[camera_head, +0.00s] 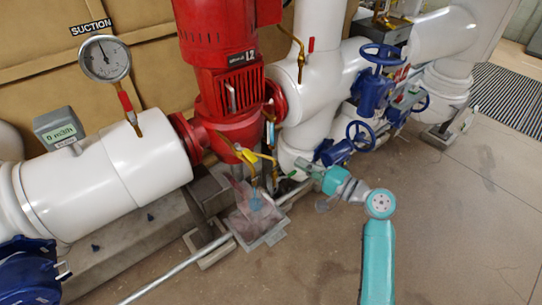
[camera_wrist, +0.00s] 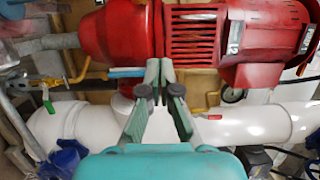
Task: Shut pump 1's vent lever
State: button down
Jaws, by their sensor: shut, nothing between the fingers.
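The red pump (camera_head: 232,95) stands upright among white pipes, and its red body also fills the top of the wrist view (camera_wrist: 190,35). A small blue lever-like piece (camera_head: 270,133) shows beside the pump's lower body. A blue bar (camera_wrist: 127,73) shows just left of my fingertips in the wrist view. I cannot tell for sure which piece is the vent lever, nor its exact angle. My gripper (camera_head: 303,164) is shut and empty, low and to the right of the pump. In the wrist view my fingertips (camera_wrist: 159,66) meet in front of the pump; contact is unclear.
A grey drain tray (camera_head: 272,238) and a long pale pipe (camera_head: 175,270) lie below the pump. Blue handwheel valves (camera_head: 382,55) stand at the right. A suction gauge (camera_head: 105,59) stands at the left. The floor at the right (camera_head: 460,220) is clear.

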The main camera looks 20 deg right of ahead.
aim_at(245, 152)
jog(key=w+a, duration=0.7)
jog(key=a, duration=0.2)
jog(key=shift+a, duration=0.2)
dwell(0.5)
